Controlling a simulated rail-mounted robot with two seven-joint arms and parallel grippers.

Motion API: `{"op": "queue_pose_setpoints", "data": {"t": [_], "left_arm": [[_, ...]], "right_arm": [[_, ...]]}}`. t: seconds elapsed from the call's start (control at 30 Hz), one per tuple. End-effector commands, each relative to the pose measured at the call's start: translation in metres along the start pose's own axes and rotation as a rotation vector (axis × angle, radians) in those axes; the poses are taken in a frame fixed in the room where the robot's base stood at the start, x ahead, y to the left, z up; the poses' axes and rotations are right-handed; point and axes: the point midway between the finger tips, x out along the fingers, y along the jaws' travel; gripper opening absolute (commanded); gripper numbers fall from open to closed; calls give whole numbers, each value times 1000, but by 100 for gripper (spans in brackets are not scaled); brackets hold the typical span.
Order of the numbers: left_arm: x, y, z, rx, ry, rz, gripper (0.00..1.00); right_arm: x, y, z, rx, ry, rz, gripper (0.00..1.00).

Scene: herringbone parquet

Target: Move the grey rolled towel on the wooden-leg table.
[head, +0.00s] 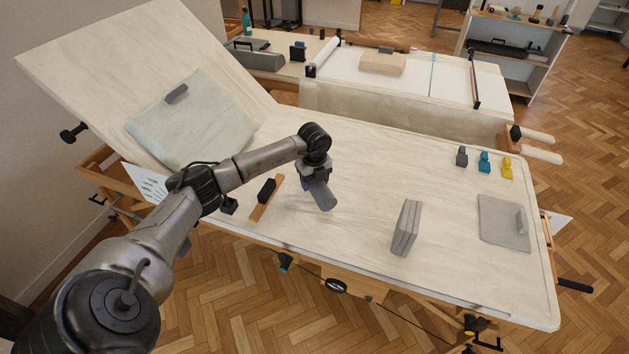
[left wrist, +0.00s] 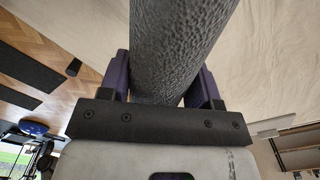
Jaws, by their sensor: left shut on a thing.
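The grey rolled towel (head: 321,196) is a short textured cylinder below my left gripper (head: 316,179) in the head view. In the left wrist view the towel (left wrist: 180,40) runs up between the two fingers of the left gripper (left wrist: 162,85), which is shut on it. The towel hangs tilted over the middle of the cream padded top of the wooden-leg table (head: 360,165). I cannot tell for sure whether its lower end touches the top. My right gripper is not in view.
A wooden strip with a black block (head: 266,190) lies left. A grey folded cloth (head: 503,222) lies at the right end, with three small coloured items (head: 484,161) behind.

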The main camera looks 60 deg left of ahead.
Motion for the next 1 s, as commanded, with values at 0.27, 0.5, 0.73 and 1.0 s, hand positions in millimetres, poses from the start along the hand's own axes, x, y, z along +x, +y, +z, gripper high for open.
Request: {"op": "queue_pose_setpoints", "data": {"t": [0.27,0.5,0.73,1.0], "left_arm": [[-2,0,0,2,0,-1,28],[12,0,0,2,2,-1,28],[34,-1,0,4,2,-1,28],[57,-1,0,4,1,-1,28]], "right_arm": [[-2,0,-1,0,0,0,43],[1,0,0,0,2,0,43],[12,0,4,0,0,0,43],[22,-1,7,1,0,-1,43]]}}
